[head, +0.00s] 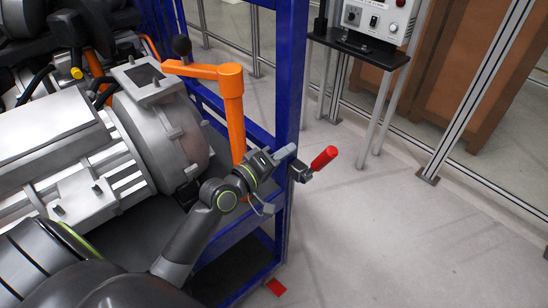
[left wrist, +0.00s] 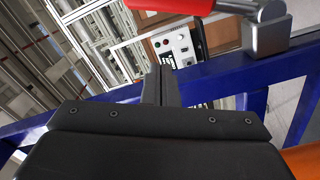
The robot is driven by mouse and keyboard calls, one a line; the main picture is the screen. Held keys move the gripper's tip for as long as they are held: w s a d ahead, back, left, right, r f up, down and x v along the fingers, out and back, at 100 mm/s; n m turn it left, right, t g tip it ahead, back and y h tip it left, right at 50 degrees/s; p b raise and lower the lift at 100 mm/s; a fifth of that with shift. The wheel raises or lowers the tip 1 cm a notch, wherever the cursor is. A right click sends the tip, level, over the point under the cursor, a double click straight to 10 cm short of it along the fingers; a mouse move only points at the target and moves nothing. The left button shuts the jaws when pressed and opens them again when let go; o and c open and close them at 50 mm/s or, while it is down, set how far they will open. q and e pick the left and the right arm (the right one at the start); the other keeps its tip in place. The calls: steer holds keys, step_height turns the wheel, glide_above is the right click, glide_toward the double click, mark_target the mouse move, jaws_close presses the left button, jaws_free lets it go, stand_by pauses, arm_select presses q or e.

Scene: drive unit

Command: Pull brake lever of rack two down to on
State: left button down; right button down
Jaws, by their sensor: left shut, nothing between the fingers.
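The brake lever has a red handle (head: 324,157), tilted up and to the right from a dark metal pivot (head: 300,172) on the blue rack post (head: 291,80). In the left wrist view the red handle (left wrist: 190,12) crosses the top edge, joined to a grey metal block (left wrist: 266,36). My left gripper (head: 285,154) is shut and empty, beside the post just left of the handle. Its closed fingers (left wrist: 161,86) point below the red handle, and a gap shows between them in the wrist view. My right gripper is not in view.
A grey drive unit (head: 160,130) sits in the blue rack. An orange post with an arm and black knob (head: 231,95) stands close behind my left wrist. A control box (head: 375,18) stands on a black shelf. The floor right of the lever is clear.

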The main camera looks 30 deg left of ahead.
mark_target(319, 165)
arm_select(q)
steer(key=w+d+f, duration=0.1)
steer(key=w+d, duration=0.2)
steer(key=d, duration=0.2)
steer(key=shift+f+p, duration=0.35)
steer(key=shift+p, duration=0.05)
steer(key=shift+w, duration=0.1)
